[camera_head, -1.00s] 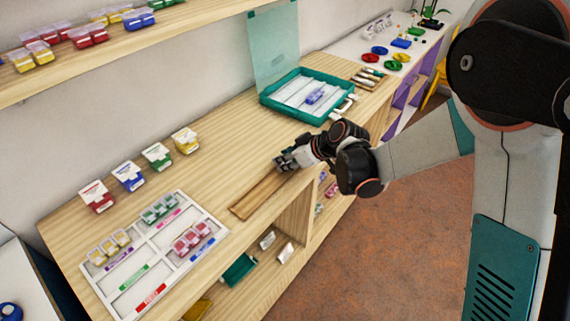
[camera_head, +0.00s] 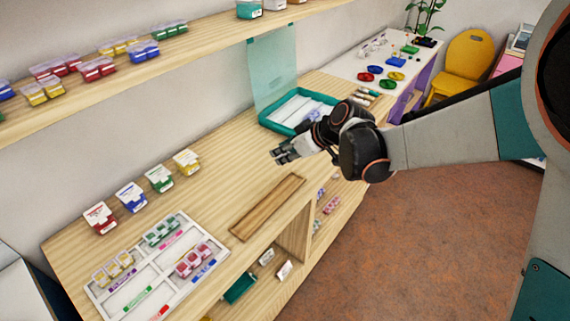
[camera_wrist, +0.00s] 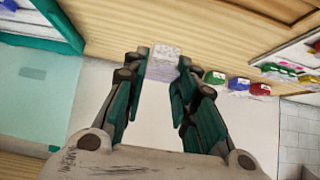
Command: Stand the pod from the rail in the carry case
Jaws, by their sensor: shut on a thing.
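My gripper (camera_head: 281,154) hangs above the wooden counter, beyond the wooden rail (camera_head: 267,207) and short of the carry case. In the wrist view, my gripper (camera_wrist: 165,62) is shut on a pale, whitish-lilac pod (camera_wrist: 164,66) held between the fingertips. I cannot make the pod out clearly in the head view. The rail lies bare on the counter. The teal carry case (camera_head: 272,122) stands open with its translucent lid (camera_head: 272,72) upright. A purple-blue pod is partly visible inside it, behind my wrist. The case's teal edge (camera_wrist: 55,25) also shows in the wrist view.
A white sorting tray (camera_head: 140,283) with bead boxes lies at the near left. Several bead packs (camera_head: 130,198) stand along the counter's back. A shelf (camera_head: 185,38) with bead boxes overhangs the counter. Clear counter lies between packs and rail.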

